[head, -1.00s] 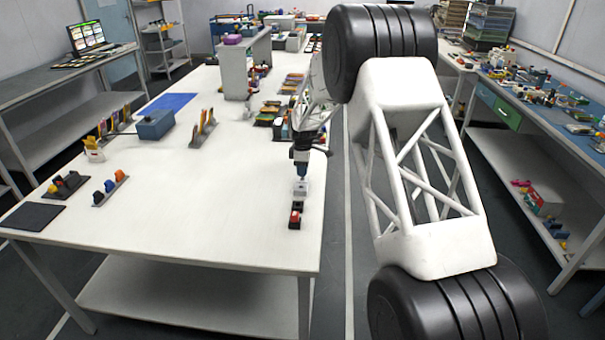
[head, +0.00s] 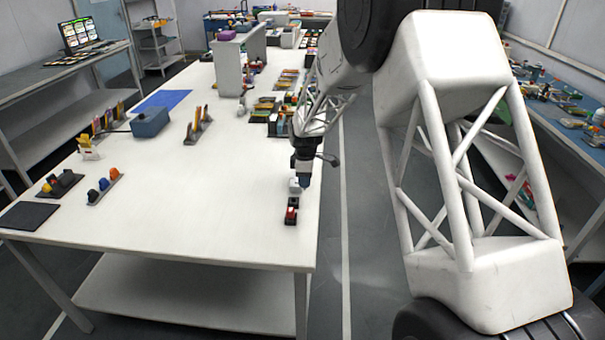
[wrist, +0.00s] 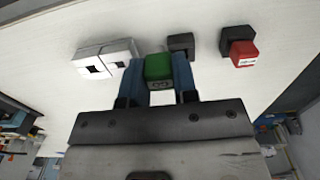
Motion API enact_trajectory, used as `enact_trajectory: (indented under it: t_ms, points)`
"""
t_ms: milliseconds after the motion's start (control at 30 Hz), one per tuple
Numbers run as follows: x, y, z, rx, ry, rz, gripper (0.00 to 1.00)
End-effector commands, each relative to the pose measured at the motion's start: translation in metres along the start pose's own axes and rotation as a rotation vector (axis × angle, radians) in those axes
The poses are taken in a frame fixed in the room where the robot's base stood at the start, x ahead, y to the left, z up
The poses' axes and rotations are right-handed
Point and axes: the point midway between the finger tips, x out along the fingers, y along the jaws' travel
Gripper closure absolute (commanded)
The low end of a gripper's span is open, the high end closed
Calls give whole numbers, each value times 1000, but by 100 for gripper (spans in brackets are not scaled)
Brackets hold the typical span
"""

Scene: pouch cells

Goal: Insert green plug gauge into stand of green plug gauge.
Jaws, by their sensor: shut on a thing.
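My gripper (wrist: 157,72) is shut on the green plug gauge (wrist: 159,67), a green block held between the two blue fingers in the wrist view. In the head view my gripper (head: 304,178) is low over the table's right edge, beside a white block; the green gauge cannot be made out there. A dark block (wrist: 180,42), possibly a stand, sits just beyond the right finger, which hides part of it. I cannot tell which piece is the green gauge's stand, nor whether the held gauge touches anything.
White blocks with dark square marks (wrist: 92,66) stand left of the fingers. A red block (wrist: 243,52) with a dark part stands to the right; it also shows in the head view (head: 290,214). The table's middle (head: 210,190) is clear.

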Motion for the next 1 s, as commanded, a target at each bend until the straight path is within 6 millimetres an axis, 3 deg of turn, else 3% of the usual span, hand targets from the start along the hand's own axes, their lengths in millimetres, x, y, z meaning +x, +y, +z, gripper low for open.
enact_trajectory:
  t_ms: [400, 1000]
  points:
    - [-3, -31, 9, 0, 0, 0, 100]
    - [-3, -33, 10, 0, 0, 0, 100]
